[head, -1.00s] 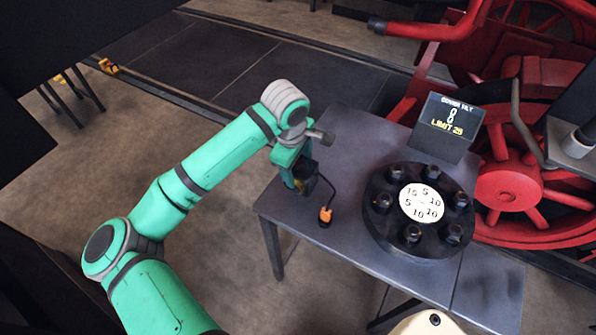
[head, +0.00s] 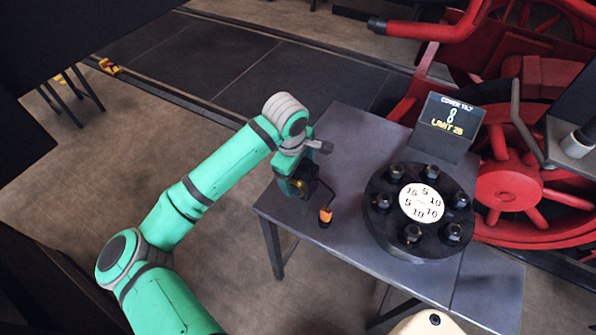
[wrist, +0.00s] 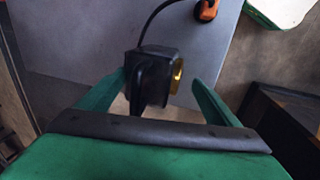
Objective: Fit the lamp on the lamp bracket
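The lamp is a small dark box with a yellow lens. In the wrist view the lamp (wrist: 150,82) is between the two green fingers of my gripper (wrist: 160,80). The left finger is right beside its body, and a small gap shows between the lens and the right finger. In the head view my gripper (head: 297,172) is at the table's left corner, partly covering the lamp (head: 299,187). A black cable runs from the lamp to an orange piece (head: 325,216) on the table. I cannot identify the lamp bracket in these views.
A grey table (head: 345,135) holds a black round plate (head: 384,226) with several bolts and a white number disc. A display box (head: 440,143) stands behind it. Red locomotive wheels (head: 508,185) rise at the right. Open floor lies left of the table.

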